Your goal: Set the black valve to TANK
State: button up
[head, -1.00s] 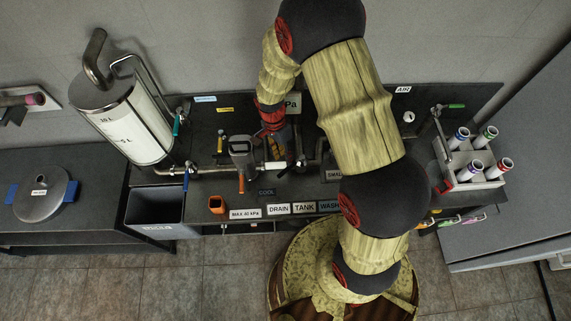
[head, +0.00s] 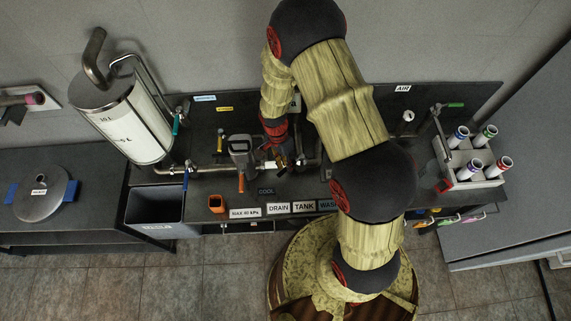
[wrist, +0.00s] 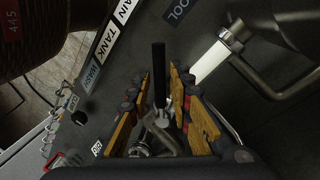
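The black valve's handle (wrist: 159,78) is a narrow upright bar in the wrist view, above a metal stem and pipe fitting (wrist: 160,132). My gripper (wrist: 161,74) is open, with one yellow-and-black finger on each side of the handle and gaps showing. In the head view my gripper (head: 282,157) is over the pipework, and the black handle is hard to make out there. The TANK label (head: 304,207) sits on the bench front between DRAIN (head: 279,208) and WASH (head: 327,205). The TANK label also shows in the wrist view (wrist: 107,43).
A white handle (wrist: 211,62) on a pipe is close to the right of my fingers in the wrist view. A grey device (head: 241,147) stands left of my gripper. The tall tank (head: 135,120) is at left and a tube rack (head: 474,168) at right.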

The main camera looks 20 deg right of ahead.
grip_shut()
dwell(0.5)
jog(key=shift+s, duration=0.1)
jog(key=s+d+n+t+h+b, duration=0.1)
jog(key=s+d+n+b, duration=0.3)
jog(key=n, duration=0.5)
jog(key=shift+s+d+n+b, duration=0.3)
jog(key=shift+s+n+b, duration=0.1)
jog(key=shift+b, duration=0.35)
jog(key=shift+o, duration=1.7)
grip_release()
